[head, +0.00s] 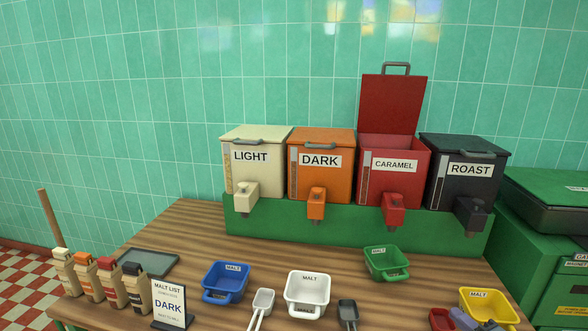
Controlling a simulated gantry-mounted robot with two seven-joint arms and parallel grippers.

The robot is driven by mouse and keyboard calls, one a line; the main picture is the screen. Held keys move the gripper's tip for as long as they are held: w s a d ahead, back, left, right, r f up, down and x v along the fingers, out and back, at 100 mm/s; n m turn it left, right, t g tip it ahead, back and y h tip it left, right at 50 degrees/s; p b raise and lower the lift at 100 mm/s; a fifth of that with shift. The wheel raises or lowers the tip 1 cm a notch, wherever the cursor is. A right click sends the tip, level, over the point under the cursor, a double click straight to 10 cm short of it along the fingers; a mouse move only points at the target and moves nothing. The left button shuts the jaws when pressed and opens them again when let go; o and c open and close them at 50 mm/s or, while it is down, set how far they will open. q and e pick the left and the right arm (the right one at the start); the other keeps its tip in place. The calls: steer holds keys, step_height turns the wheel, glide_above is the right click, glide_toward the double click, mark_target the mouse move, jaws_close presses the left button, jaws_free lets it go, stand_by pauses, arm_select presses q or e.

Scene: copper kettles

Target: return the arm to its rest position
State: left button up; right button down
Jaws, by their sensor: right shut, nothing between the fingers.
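Only a small dark shape, which looks like the tip of my right gripper (491,326), shows at the bottom edge at the lower right. It is in front of the yellow tub (488,306), shut and empty. The rest of it and the arm are out of the picture. My left gripper and arm are not in view.
Light (253,180), dark (320,181), caramel (393,185) and roast (464,190) bins stand on a green stand (300,226); the caramel lid (393,103) is raised. Blue (224,283), white (307,295) and green (386,263) tubs and several scoops occupy the table (180,230).

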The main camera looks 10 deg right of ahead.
steer(key=s+a+f+m+g+h, duration=0.6)
steer(key=s+a+f, duration=0.35)
steer(key=a, duration=0.35)
steer(key=s+a+m+g+h, duration=0.1)
steer(key=s+a+m+g, duration=0.15)
steer(key=s, duration=0.55)
steer(key=s+a+m+g, duration=0.2)
steer(key=s+a+g, duration=0.2)
steer(key=s, duration=0.5)
steer(key=s+a+f+m+g+y, duration=0.25)
steer(key=a+m+y, duration=0.4)
steer(key=a, duration=0.85)
arm_select(q)
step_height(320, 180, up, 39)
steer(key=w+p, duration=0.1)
steer(key=p, duration=3.8)
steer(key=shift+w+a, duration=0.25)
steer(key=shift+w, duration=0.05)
arm_select(e)
step_height(320, 180, up, 38)
steer(key=t+h, duration=0.1)
steer(key=shift+w+d, duration=0.15)
steer(key=shift+w, duration=0.25)
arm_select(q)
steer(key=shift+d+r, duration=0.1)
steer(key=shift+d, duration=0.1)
arm_select(e)
steer(key=shift+f, duration=0.1)
